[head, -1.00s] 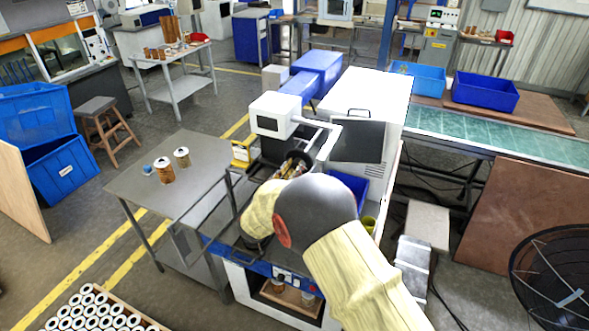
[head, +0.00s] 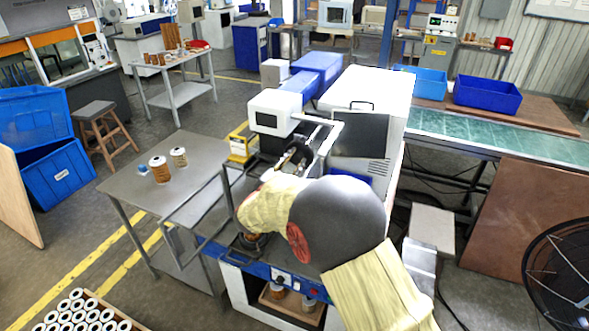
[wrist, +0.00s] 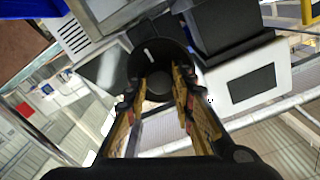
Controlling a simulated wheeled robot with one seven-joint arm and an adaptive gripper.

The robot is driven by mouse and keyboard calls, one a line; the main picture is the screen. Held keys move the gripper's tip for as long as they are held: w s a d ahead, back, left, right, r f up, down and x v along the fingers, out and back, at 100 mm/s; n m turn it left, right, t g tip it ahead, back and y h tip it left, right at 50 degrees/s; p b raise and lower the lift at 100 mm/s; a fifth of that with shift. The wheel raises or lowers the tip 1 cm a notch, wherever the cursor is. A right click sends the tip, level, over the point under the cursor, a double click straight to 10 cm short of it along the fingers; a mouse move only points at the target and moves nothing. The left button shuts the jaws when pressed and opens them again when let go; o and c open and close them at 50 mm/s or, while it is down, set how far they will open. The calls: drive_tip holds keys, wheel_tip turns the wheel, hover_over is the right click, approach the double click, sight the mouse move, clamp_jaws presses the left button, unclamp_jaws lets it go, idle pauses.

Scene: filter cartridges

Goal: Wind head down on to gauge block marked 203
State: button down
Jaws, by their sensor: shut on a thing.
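My gripper (wrist: 158,105) is shut on a dark round knob or handle (wrist: 152,58) with a short white mark, seen between its tan-padded fingers in the wrist view. In the head view a dark ring-shaped part (head: 298,154) stands by the machine (head: 365,90), just beyond my arm, and my forearm hides much of that area. A dark, round fixture with a brown part (head: 252,241) sits low on the machine's front bed, partly behind my arm. I cannot make out a gauge block or the number 203.
A white-framed screen (head: 273,111) stands above the work area. A metal rail frame borders the machine's left side. A black fan (head: 560,270) stands at right.

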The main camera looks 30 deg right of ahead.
drive_tip(key=m+b, duration=0.3)
drive_tip(key=shift+f+m+b, duration=0.15)
drive_tip(key=shift+m+b, duration=0.25)
drive_tip(key=m+b, duration=0.3)
drive_tip(key=b, duration=0.1)
drive_tip(key=m+b, duration=0.5)
drive_tip(key=shift+b, duration=0.35)
drive_tip(key=shift+m+b, duration=0.75)
drive_tip(key=shift+m, duration=0.05)
drive_tip(key=c, duration=1.5)
unclamp_jaws()
drive_tip(key=v, duration=1.2)
drive_tip(key=shift+s, duration=0.15)
